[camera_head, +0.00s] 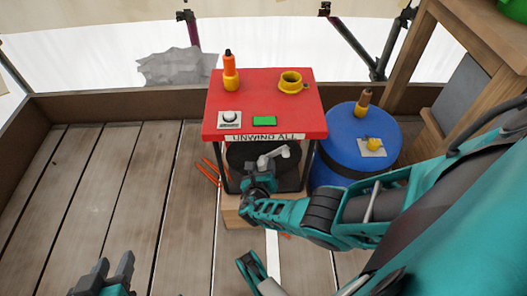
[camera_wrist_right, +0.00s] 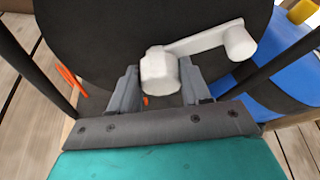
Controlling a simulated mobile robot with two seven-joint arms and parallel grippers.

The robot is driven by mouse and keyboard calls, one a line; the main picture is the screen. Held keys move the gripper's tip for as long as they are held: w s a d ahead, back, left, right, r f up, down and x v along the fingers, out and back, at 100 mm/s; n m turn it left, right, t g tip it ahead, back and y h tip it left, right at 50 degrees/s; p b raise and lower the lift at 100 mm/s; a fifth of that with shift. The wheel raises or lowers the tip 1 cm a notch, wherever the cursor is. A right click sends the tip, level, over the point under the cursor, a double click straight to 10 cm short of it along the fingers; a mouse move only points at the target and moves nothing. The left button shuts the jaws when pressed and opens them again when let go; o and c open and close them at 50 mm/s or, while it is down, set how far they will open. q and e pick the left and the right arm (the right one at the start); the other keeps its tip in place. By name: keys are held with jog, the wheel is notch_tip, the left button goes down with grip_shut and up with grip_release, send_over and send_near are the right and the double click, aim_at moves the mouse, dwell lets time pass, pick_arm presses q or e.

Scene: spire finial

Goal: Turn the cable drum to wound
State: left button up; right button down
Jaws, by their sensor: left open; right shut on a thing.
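The cable drum (camera_head: 238,160) is a dark disc in a black frame under the red top. It fills much of the right wrist view (camera_wrist_right: 95,50). A white crank (camera_head: 275,157) sits on its face, its arm running up and right to a rounded end in the right wrist view (camera_wrist_right: 205,42). My right gripper (camera_head: 258,182) is shut on the crank's nearer, blocky end, with a finger on each side of it. My left gripper (camera_head: 115,272) is open and empty over the planks at the lower left.
A blue barrel (camera_head: 335,140) stands right. The left planks are clear.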

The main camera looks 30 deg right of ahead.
jog(key=shift+w+d+r, duration=0.1)
dwell(0.4)
jog(key=c, duration=0.8)
grip_release()
jog(key=shift+c, duration=0.2)
jog(key=o, duration=0.3)
jog(key=shift+o, duration=0.2)
